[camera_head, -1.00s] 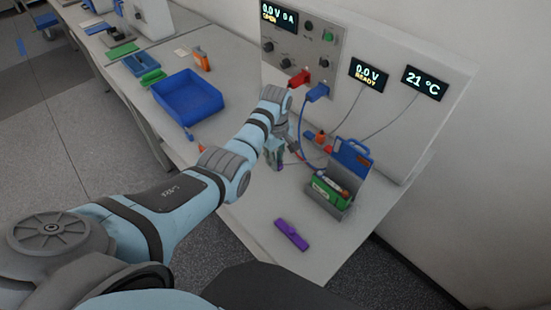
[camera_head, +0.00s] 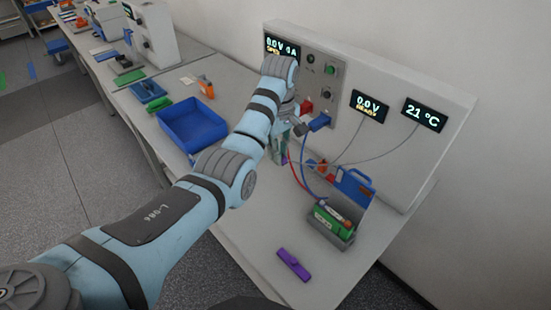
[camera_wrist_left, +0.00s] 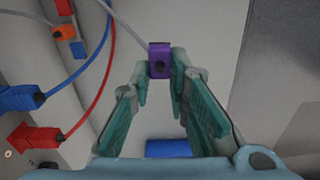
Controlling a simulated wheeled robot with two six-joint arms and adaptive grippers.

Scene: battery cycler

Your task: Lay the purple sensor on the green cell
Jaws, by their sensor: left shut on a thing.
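My left gripper (camera_head: 281,154) is near the front of the cycler panel, above the bench. In the left wrist view its fingertips (camera_wrist_left: 160,78) are closed on a small purple block with a dark round spot, the purple sensor (camera_wrist_left: 159,60). A grey cable runs to it from the upper left. The green cell (camera_head: 330,222) sits in a grey open holder to the right of and nearer than the gripper, apart from it. The sensor is hardly visible in the head view. My right gripper is not in view.
A purple bar (camera_head: 293,264) lies on the bench near the front edge. Red and blue leads hang from the panel plugs (camera_head: 319,122). A blue tray (camera_head: 192,126) is at left. Bench around the bar is clear.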

